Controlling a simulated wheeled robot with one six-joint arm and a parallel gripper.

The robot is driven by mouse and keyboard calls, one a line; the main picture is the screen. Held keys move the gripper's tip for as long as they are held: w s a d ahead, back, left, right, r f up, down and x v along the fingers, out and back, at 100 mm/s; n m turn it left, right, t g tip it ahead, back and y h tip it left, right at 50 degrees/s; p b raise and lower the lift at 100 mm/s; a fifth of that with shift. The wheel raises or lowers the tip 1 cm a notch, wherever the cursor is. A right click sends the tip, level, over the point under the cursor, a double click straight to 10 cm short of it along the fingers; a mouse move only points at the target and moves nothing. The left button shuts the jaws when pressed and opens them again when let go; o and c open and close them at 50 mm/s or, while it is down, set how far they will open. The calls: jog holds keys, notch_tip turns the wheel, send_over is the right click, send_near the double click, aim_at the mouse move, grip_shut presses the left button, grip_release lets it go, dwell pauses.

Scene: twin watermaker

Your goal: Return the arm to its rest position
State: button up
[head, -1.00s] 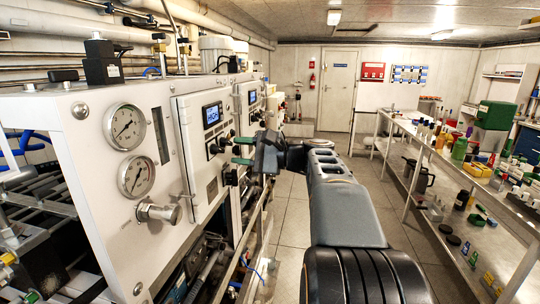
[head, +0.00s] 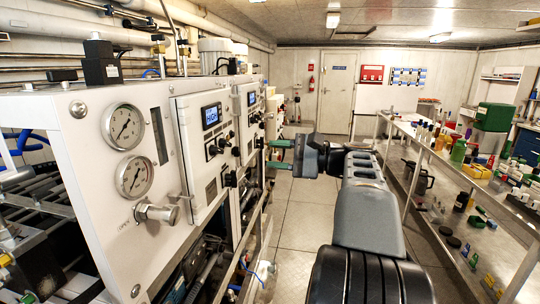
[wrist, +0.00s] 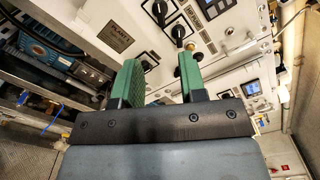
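My gripper (head: 279,154) has green fingers and points left toward the white watermaker panel (head: 203,158) in the head view. A gap lies between its fingertips and the panel. In the wrist view the two green fingers of my gripper (wrist: 164,82) stand apart with nothing between them. Beyond them the wrist view shows the panel face with black knobs (wrist: 178,32) and a small screen (wrist: 251,88). My arm reaches forward along the aisle, bent at the wrist toward the panel.
Two gauges (head: 123,127) and a metal valve knob (head: 156,212) are on the near panel. A steel bench (head: 437,157) with bottles and boxes runs along the right. The floor (head: 298,215) between is clear, up to a far door (head: 336,91).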

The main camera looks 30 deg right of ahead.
notch_tip(320, 180, down, 18)
jog(key=s+a+n+g+h+p, duration=0.1)
jog(key=s+a+g+h+p, duration=0.1)
jog(key=g+h, duration=0.5)
jog(key=s+a+f+n+g+h+p, duration=0.1)
jog(key=s+a+f+n+h+p, duration=0.1)
jog(key=a+n, duration=0.5)
jog(key=s+a+f+n+g+h+p, duration=0.1)
jog(key=s+a+f+n+h+p, duration=0.1)
jog(key=s+a+n, duration=0.4)
jog(key=shift+a+f+n+h, duration=0.3)
jog(key=shift+a+n+h, duration=0.2)
jog(key=shift+a+h, duration=0.4)
jog(key=shift+s, duration=0.1)
jog(key=shift+c, duration=0.4)
